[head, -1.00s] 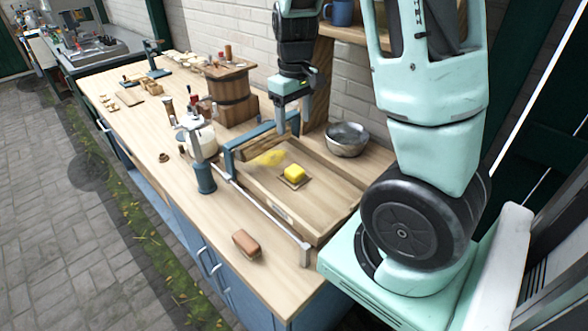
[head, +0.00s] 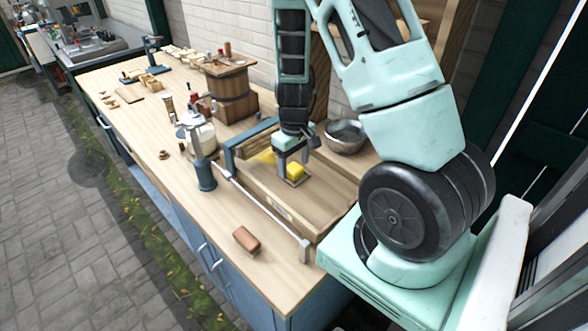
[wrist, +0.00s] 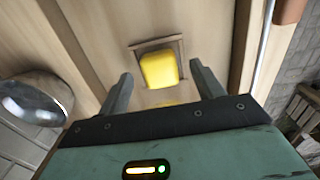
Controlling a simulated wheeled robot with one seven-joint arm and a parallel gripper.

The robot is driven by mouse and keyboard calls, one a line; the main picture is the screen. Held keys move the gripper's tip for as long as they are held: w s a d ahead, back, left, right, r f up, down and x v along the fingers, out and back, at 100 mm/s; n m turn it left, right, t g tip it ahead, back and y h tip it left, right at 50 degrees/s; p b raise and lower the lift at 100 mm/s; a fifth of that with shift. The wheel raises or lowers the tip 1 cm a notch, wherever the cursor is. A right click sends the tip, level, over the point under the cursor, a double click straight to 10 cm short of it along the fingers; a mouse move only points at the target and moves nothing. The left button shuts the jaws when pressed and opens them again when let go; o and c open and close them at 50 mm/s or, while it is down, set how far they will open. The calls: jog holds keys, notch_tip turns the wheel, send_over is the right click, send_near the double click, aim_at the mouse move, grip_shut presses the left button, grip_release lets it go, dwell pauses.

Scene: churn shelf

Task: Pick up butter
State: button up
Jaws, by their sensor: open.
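The butter (head: 296,170) is a yellow block on a small square wooden plate (head: 302,181) in the shallow wooden tray (head: 325,212). In the wrist view the butter (wrist: 160,69) lies ahead of my gripper, between the lines of its two fingers, with the plate (wrist: 181,45) around it. My gripper (wrist: 163,82) is open and empty, its fingers apart on either side. In the head view my gripper (head: 291,168) is low over the tray, close to the butter and partly covering it. Whether a finger touches the butter cannot be told.
A metal bowl (head: 345,136) stands behind the tray. A blue-handled bar (head: 252,136) and a blue post (head: 205,170) stand at the tray's left. A metal rail (head: 262,210) runs along its front. A brown block (head: 246,239) lies on the clear front counter.

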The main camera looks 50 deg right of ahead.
jog(key=shift+f, duration=0.2)
jog(key=c, duration=1.1)
jog(key=shift+o, duration=0.2)
